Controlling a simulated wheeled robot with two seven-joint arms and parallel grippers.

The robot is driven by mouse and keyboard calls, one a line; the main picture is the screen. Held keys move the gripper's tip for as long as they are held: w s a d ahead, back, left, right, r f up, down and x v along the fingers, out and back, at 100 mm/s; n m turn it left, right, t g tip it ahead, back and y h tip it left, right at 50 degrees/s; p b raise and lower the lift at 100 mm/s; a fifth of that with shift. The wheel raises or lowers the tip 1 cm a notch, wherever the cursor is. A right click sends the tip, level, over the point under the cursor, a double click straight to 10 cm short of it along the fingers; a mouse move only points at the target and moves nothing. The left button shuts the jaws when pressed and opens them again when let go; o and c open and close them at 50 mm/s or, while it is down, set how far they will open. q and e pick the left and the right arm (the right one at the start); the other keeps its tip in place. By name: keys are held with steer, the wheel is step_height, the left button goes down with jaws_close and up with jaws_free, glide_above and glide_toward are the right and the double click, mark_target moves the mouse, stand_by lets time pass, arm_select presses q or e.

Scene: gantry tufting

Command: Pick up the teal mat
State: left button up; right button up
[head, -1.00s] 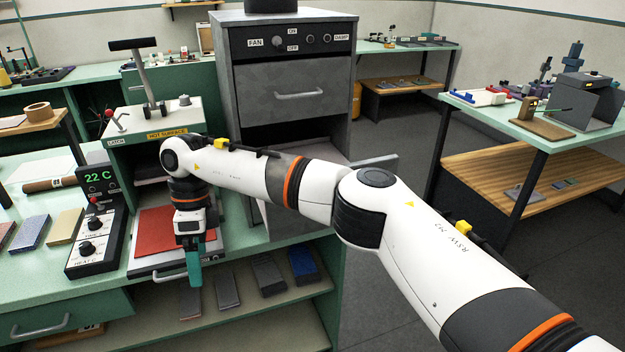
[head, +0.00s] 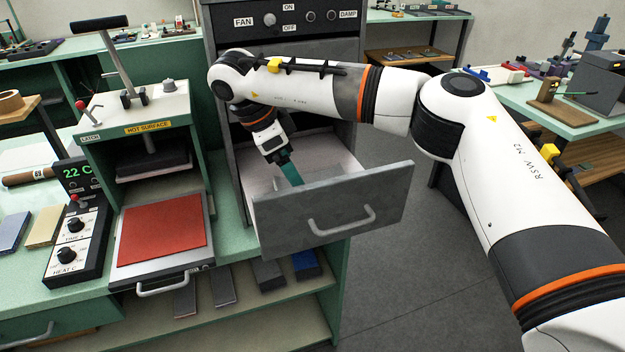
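My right gripper (head: 290,173) reaches down into the open grey drawer (head: 330,212) under the fan cabinet. A narrow teal piece shows at its end, partly behind the drawer's front wall. I cannot tell whether this is the gripper's fingers or the edge of the teal mat, nor whether the gripper is open or shut. No flat teal mat shows clearly elsewhere. The drawer floor in front of the gripper is hidden by the drawer front. My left gripper is not in view.
A red mat (head: 162,230) lies on the pulled-out press tray at left. A control box (head: 78,235) stands beside it. Several grey slabs and a blue slab (head: 306,263) lie on the lower shelf. Clear floor lies right of the drawer.

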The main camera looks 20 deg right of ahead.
mark_target(307, 176)
steer(key=shift+d, duration=1.05)
steer(key=shift+f, duration=0.2)
steer(key=p+x, duration=0.1)
steer(key=x, duration=0.3)
steer(key=shift+d+f+p, duration=0.15)
steer(key=shift+d+p, duration=0.05)
steer(key=shift+p, duration=0.2)
steer(key=shift+f, duration=0.15)
steer(key=shift+c, duration=0.6)
steer(key=c, duration=0.9)
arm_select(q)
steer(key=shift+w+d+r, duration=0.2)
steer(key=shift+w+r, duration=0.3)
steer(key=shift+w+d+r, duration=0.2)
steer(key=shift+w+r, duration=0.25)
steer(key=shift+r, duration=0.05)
arm_select(e)
steer(key=shift+c, duration=0.3)
